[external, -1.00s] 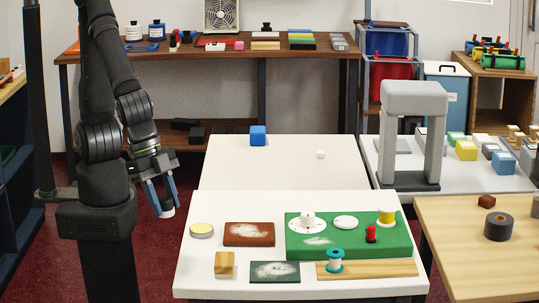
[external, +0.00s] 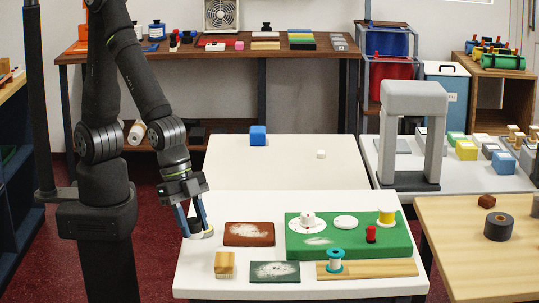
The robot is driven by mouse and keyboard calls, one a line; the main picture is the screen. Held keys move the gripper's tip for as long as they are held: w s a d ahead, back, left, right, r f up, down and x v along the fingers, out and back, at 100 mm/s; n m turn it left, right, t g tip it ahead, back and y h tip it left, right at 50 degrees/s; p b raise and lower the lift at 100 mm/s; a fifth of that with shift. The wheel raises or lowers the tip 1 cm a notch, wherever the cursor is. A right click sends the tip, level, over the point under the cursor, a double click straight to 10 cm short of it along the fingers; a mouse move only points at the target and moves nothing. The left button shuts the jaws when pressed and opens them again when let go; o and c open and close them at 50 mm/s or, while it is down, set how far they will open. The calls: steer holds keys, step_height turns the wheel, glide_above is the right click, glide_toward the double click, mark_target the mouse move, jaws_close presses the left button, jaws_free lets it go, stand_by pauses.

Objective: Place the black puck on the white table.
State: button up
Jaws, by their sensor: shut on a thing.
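My gripper (external: 196,227) is at the left edge of the front white table (external: 205,275), pointing down. Its blue fingers are shut on a small dark thing (external: 195,224), which I take to be the black puck; the fingers hide much of it. A round tin (external: 208,234) with a pale rim is directly below or just in front of the fingertips and is partly covered. I cannot tell whether the held thing touches it. A second white table (external: 230,178) stands behind, with a blue cube (external: 258,136) and a small white cube (external: 321,154).
A grey arch (external: 415,92) stands at right. A dark roll (external: 499,227) is on the wooden table.

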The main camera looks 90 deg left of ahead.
mark_target(198, 253)
steer(key=shift+w+a+f, duration=0.1)
steer(key=shift+w+f, duration=0.3)
steer(key=shift+f, duration=1.85)
steer(key=shift+f, duration=0.15)
steer(key=o, duration=1)
steer(key=shift+c, duration=0.2)
steer(key=v, duration=1.2)
steer(key=shift+x, duration=6)
